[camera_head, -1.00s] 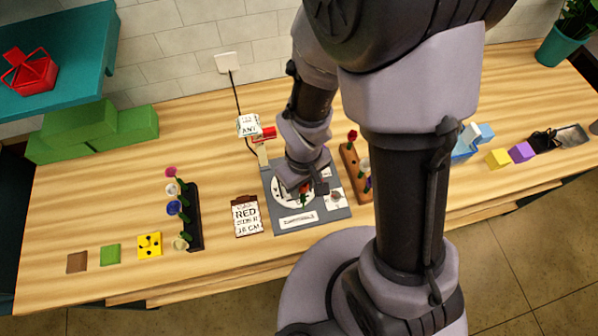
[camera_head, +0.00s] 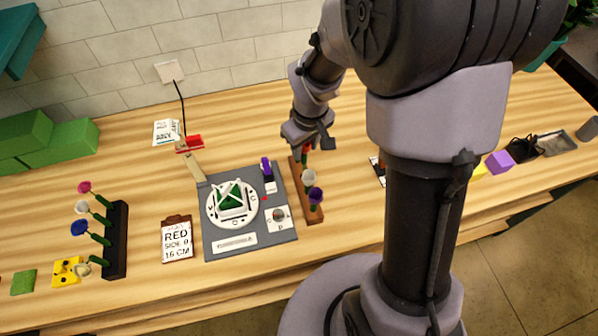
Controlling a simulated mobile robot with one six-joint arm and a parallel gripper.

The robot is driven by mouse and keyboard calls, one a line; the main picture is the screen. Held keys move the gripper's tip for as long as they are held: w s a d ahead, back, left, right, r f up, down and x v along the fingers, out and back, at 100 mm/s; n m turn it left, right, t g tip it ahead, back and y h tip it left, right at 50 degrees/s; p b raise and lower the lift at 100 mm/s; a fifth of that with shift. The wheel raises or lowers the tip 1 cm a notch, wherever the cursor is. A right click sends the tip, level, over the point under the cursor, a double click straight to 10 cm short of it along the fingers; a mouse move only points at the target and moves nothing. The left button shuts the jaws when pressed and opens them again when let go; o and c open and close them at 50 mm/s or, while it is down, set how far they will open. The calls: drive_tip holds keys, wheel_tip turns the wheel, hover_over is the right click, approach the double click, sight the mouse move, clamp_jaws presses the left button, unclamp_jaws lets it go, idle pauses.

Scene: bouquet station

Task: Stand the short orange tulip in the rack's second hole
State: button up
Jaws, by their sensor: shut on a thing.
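The brown wooden rack (camera_head: 316,214) stands right of the grey board. A white flower (camera_head: 309,178) and a purple flower (camera_head: 315,196) stand at its middle and near end. My gripper (camera_head: 304,147) is over the rack's far end and hides that part. A small red-orange bloom (camera_head: 306,149) with a green stem shows just under the jaws. It looks like the short orange tulip, held by my shut gripper. The jaws' grip and the stem's lower end are too small and covered to see. I cannot tell whether the stem is in a hole.
The grey board (camera_head: 222,243) carries a round white plate with a green and white piece. A dark rack (camera_head: 116,240) with several flowers stands at left. A clipboard (camera_head: 177,240) lies between them. A small item with a red top (camera_head: 190,144) stands behind the board.

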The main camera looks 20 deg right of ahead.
sight(303, 162)
drive_tip(key=shift+w+d, duration=0.1)
drive_tip(key=shift+d, duration=0.05)
drive_tip(key=shift+a+f, duration=0.25)
drive_tip(key=shift+a, duration=0.15)
drive_tip(key=shift+f+b, duration=0.2)
drive_tip(key=shift+b, duration=0.1)
drive_tip(key=shift+f+b, duration=0.4)
drive_tip(key=shift+f, duration=0.2)
drive_tip(key=shift+f+b, duration=1.85)
drive_tip(key=shift+b, duration=0.15)
idle(1.7)
idle(0.7)
drive_tip(key=o, duration=0.9)
